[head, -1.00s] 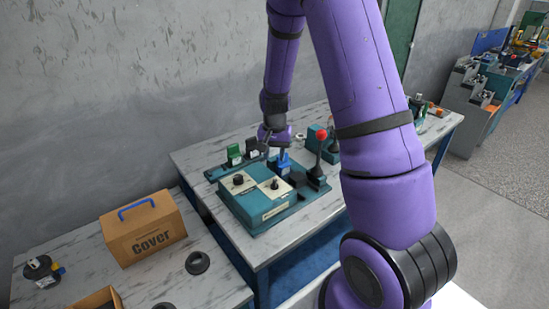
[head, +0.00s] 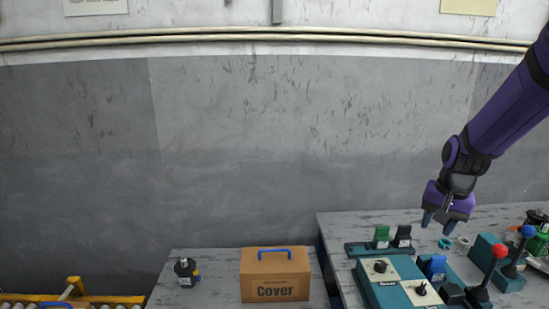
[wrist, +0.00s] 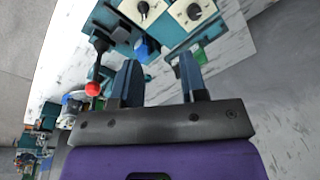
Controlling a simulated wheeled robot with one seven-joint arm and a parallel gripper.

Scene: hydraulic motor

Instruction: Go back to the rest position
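My purple arm comes in from the right in the head view.
A cardboard box marked "Cover" (head: 275,276) with a blue handle stands on the left table, beside a small black motor part (head: 186,271). Red-knobbed (head: 500,252) and blue-knobbed levers rise near the station. The space before the grey wall is clear.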

